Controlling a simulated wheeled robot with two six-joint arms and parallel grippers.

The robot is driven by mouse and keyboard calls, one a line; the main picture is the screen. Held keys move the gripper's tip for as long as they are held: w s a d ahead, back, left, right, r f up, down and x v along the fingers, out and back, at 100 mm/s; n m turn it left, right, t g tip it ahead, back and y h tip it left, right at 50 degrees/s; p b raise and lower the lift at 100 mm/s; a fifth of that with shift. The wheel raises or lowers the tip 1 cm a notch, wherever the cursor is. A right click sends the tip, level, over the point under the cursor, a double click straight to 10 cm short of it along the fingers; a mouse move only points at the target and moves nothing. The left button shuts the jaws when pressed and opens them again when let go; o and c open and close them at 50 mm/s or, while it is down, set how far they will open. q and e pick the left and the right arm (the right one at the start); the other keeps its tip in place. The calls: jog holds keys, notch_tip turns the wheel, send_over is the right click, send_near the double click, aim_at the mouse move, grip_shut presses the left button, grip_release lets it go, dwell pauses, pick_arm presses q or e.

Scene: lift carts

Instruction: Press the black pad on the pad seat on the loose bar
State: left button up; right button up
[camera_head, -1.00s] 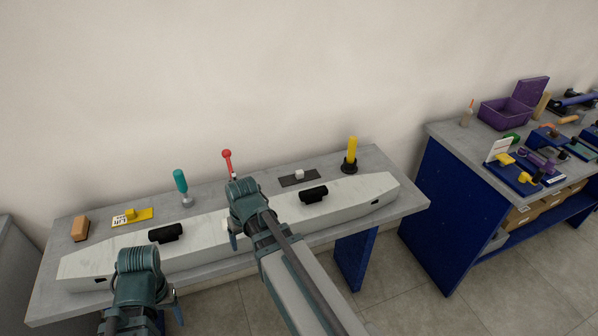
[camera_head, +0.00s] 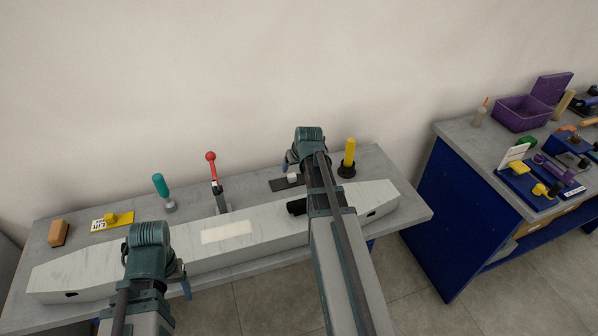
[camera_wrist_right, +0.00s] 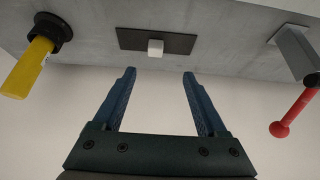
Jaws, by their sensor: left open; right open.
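The flat black pad (camera_head: 285,185) with a small white block on it lies on the table behind the bar. It also shows in the right wrist view (camera_wrist_right: 186,44). The long pale bar (camera_head: 110,270) lies along the table front, with a lighter rectangular patch (camera_head: 227,232), seemingly the pad seat, at its middle. My right gripper is above the pad in the head view, fingers mostly hidden. In the right wrist view its open, empty fingers (camera_wrist_right: 160,76) point toward the pad and white block, apart from them. My left gripper (camera_head: 180,280) is open at the bar's left part.
A black grip (camera_head: 297,207) stands on the bar near my right arm. A blue bench (camera_head: 470,220) stands right.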

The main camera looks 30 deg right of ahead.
pick_arm(q)
notch_tip(320, 180, down, 8)
jog(key=b, duration=0.7)
jog(key=shift+w+d+r, duration=0.15)
jog(key=shift+d+r, duration=0.1)
jog(key=shift+d, duration=0.05)
pick_arm(e)
send_near(293, 177)
jog(key=x, duration=0.5)
jog(key=shift+w+a+r, duration=0.1)
jog(key=shift+w+a, duration=0.05)
jog(key=shift+w, duration=0.1)
pick_arm(q)
jog(key=shift+b, duration=0.3)
pick_arm(e)
jog(key=b+x, duration=0.4)
jog(key=x, duration=0.1)
jog(key=shift+s+f+b, duration=0.1)
jog(key=shift+f+b, duration=0.15)
jog(key=shift+b, duration=0.1)
pick_arm(q)
notch_tip(293, 177, down, 5)
jog(key=shift+r, duration=0.2)
pick_arm(e)
jog(key=shift+r, duration=0.1)
grip_shut()
